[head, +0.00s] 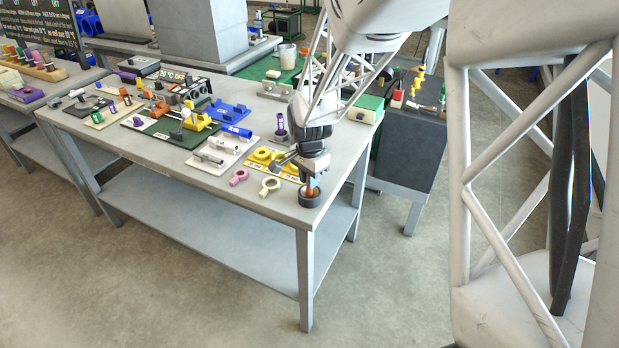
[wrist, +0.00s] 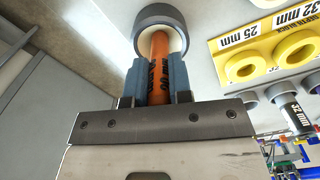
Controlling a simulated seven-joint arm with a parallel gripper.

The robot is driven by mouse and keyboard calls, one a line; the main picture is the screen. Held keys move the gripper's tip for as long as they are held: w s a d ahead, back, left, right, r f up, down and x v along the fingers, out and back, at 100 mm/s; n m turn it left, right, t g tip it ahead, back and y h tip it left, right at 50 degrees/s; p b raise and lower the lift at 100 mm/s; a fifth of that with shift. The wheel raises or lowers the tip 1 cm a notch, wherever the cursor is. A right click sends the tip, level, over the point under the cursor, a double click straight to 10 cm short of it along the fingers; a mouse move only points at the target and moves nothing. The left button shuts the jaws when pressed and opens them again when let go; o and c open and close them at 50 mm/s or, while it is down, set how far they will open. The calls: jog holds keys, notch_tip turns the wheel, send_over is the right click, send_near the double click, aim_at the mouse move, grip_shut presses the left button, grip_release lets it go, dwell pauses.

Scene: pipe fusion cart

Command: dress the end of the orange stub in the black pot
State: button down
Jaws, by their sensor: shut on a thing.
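The orange stub (wrist: 158,55), with black size lettering, is held between the two blue-grey fingers of my gripper (wrist: 159,78). In the head view the orange stub (head: 312,184) points down below my gripper (head: 313,172). The black pot (head: 309,198) stands upright on the front right corner of the table, directly under it. In the wrist view the black pot (wrist: 140,28) has a thick dark rim and a pale inside. The stub's far end overlaps the pot's mouth; I cannot tell how deep it reaches or whether it touches.
A yellow gauge board (head: 262,157) with 25 mm and 32 mm labels lies beside the pot. Pink (head: 239,177) and cream (head: 270,186) ring tools lie to the left. A purple-labelled post (head: 280,127) stands behind. The table's edge (head: 297,224) is close in front.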

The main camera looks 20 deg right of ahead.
jog(key=m, duration=0.5)
jog(key=shift+m, duration=0.3)
dwell(0.4)
jog(key=n, duration=0.3)
jog(key=shift+n, duration=0.4)
jog(key=shift+f+n, duration=0.15)
jog(key=shift+n, duration=1.35)
jog(key=shift+m, duration=3.4)
